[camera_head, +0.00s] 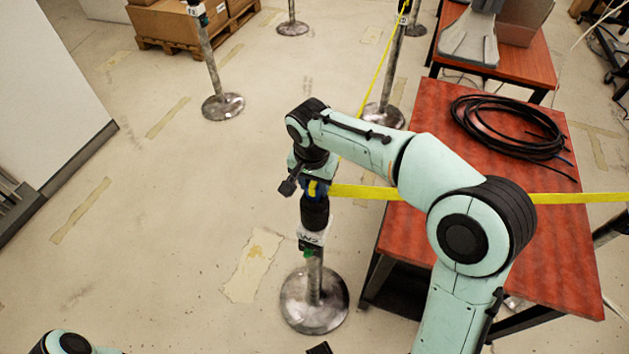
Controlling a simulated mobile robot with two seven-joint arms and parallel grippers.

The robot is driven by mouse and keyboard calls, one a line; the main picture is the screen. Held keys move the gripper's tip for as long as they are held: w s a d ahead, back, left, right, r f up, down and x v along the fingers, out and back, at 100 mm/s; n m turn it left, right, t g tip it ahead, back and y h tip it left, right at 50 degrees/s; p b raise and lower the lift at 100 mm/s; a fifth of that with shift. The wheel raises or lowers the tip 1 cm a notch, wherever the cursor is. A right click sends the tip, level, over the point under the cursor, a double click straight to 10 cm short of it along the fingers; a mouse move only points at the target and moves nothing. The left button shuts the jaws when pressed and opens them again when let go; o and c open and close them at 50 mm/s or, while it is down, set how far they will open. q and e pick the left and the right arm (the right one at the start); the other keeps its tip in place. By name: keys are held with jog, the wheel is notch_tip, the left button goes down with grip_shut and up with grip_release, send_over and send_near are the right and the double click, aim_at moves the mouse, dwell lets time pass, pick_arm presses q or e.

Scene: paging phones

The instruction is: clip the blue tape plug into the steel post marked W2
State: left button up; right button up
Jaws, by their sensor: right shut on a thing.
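The steel post marked W2 (314,278) stands upright on a round base in the middle, with a black head and a white label that appears upside down. My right gripper (304,186) is shut on the blue tape plug (317,189), right at the top of the post's head. The gripper partly hides the plug, and I cannot tell whether the plug sits in the head or just above it. The yellow tape (362,192) runs right from the plug, behind my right arm. A dark piece at the bottom edge may be my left gripper (320,348); its jaws are not visible.
A red table (420,235) with a coil of black cable (508,128) stands close on the right. Another post (212,75) stands at the back left, and one with yellow tape (392,70) stands behind my arm. The floor to the left is clear.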

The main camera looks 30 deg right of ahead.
aim_at(314, 183)
pick_arm(q)
jog(key=shift+s+f, duration=0.1)
jog(key=shift+f, duration=0.25)
pick_arm(e)
jog(key=shift+f, duration=0.45)
jog(key=o, duration=0.8)
pick_arm(q)
jog(key=shift+r, duration=0.1)
pick_arm(e)
jog(key=shift+s+a+r+p, duration=0.15)
jog(key=shift+r+p, duration=0.7)
jog(key=shift+r, duration=0.65)
jog(key=shift+s+a+r+p, duration=0.1)
jog(key=shift+r+p, duration=0.75)
jog(key=shift+r, duration=0.6)
jog(key=shift+s+a+r+p, duration=0.15)
jog(key=shift+r+p, duration=0.55)
jog(key=shift+r, duration=0.6)
jog(key=shift+s+a+r+p, duration=0.1)
jog(key=shift+r+p, duration=0.6)
jog(key=shift+r, duration=0.55)
pick_arm(q)
jog(key=w+r, duration=0.4)
jog(key=r, duration=0.3)
jog(key=shift+w+r, duration=0.15)
jog(key=shift+r, duration=0.2)
